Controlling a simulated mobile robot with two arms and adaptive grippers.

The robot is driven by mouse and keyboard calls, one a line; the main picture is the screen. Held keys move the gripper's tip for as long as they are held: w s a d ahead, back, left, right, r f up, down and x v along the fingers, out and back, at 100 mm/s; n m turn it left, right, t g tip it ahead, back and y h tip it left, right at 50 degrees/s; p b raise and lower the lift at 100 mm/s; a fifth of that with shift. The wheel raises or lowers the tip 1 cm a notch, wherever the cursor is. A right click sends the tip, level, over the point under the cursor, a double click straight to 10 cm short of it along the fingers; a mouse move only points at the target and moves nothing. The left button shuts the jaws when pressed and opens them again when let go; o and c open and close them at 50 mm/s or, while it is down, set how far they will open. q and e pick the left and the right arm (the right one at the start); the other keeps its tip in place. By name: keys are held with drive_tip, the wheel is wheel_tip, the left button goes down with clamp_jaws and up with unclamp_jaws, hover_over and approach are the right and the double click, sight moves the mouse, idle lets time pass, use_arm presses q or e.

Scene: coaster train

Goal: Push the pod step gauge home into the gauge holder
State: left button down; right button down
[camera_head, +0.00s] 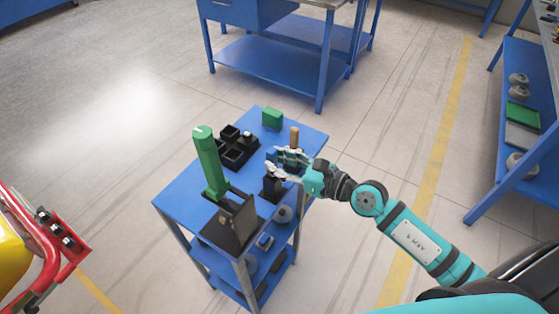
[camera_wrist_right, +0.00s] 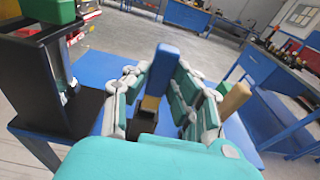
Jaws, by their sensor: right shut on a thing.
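The pod step gauge seems to be the upright piece with a blue top (camera_wrist_right: 163,72) and a tan lower part, between my right gripper's fingers in the wrist view. My right gripper (camera_head: 280,163) is shut on it; the fingers hide much of it in the head view. A black block, seemingly the gauge holder (camera_head: 271,187), stands directly below on the blue cart; it also shows in the wrist view (camera_wrist_right: 143,122). The gauge's lower end meets or overlaps the holder, but I cannot tell how deep it sits. My left gripper is not in view.
A wooden handle (camera_head: 294,137) stands just beyond the gripper. A green tool (camera_head: 209,165) rises from a black box (camera_head: 232,224) at the cart's front left. A black tray (camera_head: 236,153) and a green block (camera_head: 272,118) lie behind. A red-and-yellow car (camera_head: 45,240) is left.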

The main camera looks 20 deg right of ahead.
drive_tip(key=shift+f+b, duration=0.7)
drive_tip(key=shift+f, duration=0.2)
drive_tip(key=shift+c, duration=1.1)
unclamp_jaws()
drive_tip(key=f+b+v, duration=0.1)
drive_tip(key=b+v, duration=0.2)
drive_tip(key=v, duration=0.4)
drive_tip(key=shift+r, duration=0.5)
